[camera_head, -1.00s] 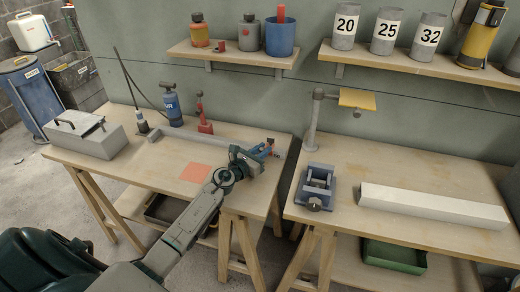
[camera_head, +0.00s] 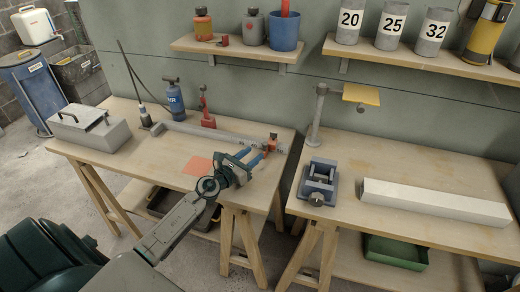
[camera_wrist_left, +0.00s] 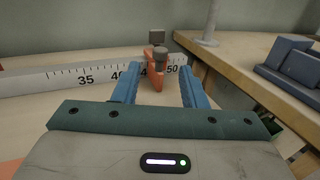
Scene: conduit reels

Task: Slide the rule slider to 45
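The rule (camera_head: 215,134) is a long pale bar along the back of the left bench. Its orange slider (camera_head: 272,143) is near its right end. In the left wrist view the slider (camera_wrist_left: 156,83) with its dark grey knob stands between a partly hidden label starting with 4 and the 50 mark; its exact reading cannot be told. My left gripper (camera_head: 257,158) is open, on the near side of the slider. In the wrist view its two blue fingers (camera_wrist_left: 158,90) are apart, one on each side of the slider, with nothing gripped. My right gripper is not in view.
A blue-grey vise (camera_head: 319,183) and a long white trunking piece (camera_head: 435,202) lie on the right bench. A post with a yellow plate (camera_head: 360,94) stands behind. A red tool (camera_head: 207,115) and blue bottle (camera_head: 175,100) stand behind the rule. An orange sheet (camera_head: 197,166) lies in front.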

